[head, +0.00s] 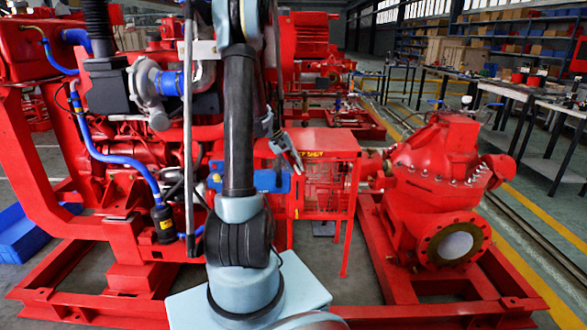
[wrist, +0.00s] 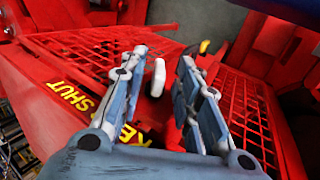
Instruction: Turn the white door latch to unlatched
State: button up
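The white door latch (wrist: 158,77) shows in the wrist view as a small pale bar on the red mesh guard (wrist: 85,45), beside the yellow lettering. My gripper (wrist: 163,57) is open, with the latch showing between its two grey-blue fingers. I cannot tell whether either finger touches it. In the head view my gripper (head: 290,152) is at the left of the guard's top (head: 325,141). The latch cannot be made out there, and my arm hides part of that area.
A red pump (head: 437,165) stands right of the guard on a red base frame (head: 400,255). The red diesel engine (head: 130,150) with blue hoses is at the left. A small yellow-tipped part (wrist: 205,46) shows beyond my fingers. Workbenches (head: 540,110) stand far right.

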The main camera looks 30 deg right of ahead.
grip_shut()
jog(key=shift+w+a+f+g+h, duration=0.1)
jog(key=shift+a+g+h, duration=0.1)
jog(key=shift+g+h, duration=0.35)
grip_release()
jog(key=v, duration=1.2)
